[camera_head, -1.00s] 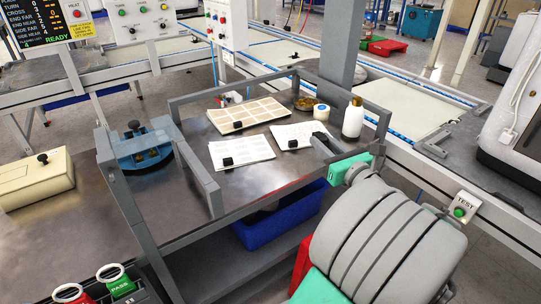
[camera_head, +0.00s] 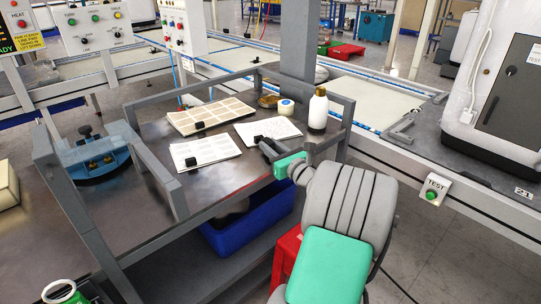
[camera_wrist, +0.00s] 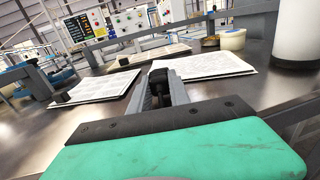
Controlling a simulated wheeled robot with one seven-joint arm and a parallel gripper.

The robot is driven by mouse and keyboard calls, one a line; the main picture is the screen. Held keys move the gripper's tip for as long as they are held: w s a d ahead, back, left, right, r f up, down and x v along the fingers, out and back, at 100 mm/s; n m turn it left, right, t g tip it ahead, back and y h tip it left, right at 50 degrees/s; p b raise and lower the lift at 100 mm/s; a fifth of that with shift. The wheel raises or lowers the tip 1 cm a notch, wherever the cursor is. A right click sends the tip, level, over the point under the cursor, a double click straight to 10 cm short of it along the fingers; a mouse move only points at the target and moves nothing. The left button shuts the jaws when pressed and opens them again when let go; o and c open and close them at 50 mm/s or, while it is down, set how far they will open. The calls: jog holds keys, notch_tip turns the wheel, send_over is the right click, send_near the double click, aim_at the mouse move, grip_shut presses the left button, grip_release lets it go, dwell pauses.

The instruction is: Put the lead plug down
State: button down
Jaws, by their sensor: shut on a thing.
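My gripper (camera_head: 266,147) is low over the metal bench, at the near edge of the right paper stack. It also shows in the wrist view (camera_wrist: 166,92), its grey fingers pointing away from the green palm.
A white bottle (camera_head: 318,110) and small tub (camera_head: 286,107) stand behind. A second paper stack (camera_head: 215,150) and gridded board (camera_head: 220,112) lie left. Grey rails (camera_head: 170,185) edge the bench; a blue fixture (camera_head: 100,160) sits left. Bare bench shows in front of the papers.

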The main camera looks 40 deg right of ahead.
jog(key=shift+f, duration=0.6)
jog(key=shift+f, duration=0.15)
